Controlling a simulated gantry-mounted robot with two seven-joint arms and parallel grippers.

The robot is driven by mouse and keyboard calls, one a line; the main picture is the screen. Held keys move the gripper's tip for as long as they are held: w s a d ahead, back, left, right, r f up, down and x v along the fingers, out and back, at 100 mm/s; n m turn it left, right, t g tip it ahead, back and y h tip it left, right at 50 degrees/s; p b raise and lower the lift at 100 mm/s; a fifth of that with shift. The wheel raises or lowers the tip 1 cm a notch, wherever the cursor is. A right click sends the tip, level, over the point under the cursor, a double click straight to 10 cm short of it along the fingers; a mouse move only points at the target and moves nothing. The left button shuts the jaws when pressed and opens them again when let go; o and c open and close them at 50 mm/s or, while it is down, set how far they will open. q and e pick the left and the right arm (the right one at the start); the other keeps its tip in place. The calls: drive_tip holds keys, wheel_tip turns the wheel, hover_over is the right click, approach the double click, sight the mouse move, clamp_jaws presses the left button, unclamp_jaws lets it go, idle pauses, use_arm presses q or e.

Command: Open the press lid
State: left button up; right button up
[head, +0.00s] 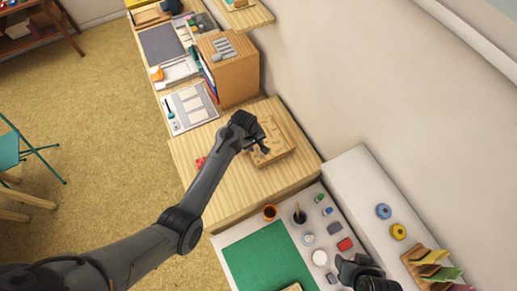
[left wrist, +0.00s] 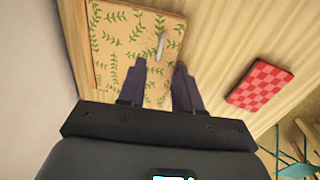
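The press is a light wooden box (head: 281,147) on the wooden table in the head view. In the left wrist view its flat top, the lid (left wrist: 112,48), has a green leaf pattern and a small pale metal handle (left wrist: 161,44). The lid appears to lie flat. My left gripper (head: 263,148) is over the press. Its two fingers (left wrist: 161,72) are apart with nothing between them, just short of the handle in the left wrist view. My right gripper (head: 358,268) is at the lower right of the head view, and its fingers are unclear.
A red checkered block (left wrist: 260,83) lies beside the press. A wooden cabinet (head: 236,78) stands behind it and the wall rises to its right. The near desk holds a green mat (head: 268,262), a brown cup (head: 270,212) and several small items.

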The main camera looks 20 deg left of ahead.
use_arm(q)
hover_over(258, 155)
drive_tip(key=shift+f+b, duration=0.3)
drive_tip(key=shift+f, duration=2.7)
drive_tip(key=shift+w, duration=0.1)
drive_tip(key=shift+c, duration=0.2)
clamp_jaws()
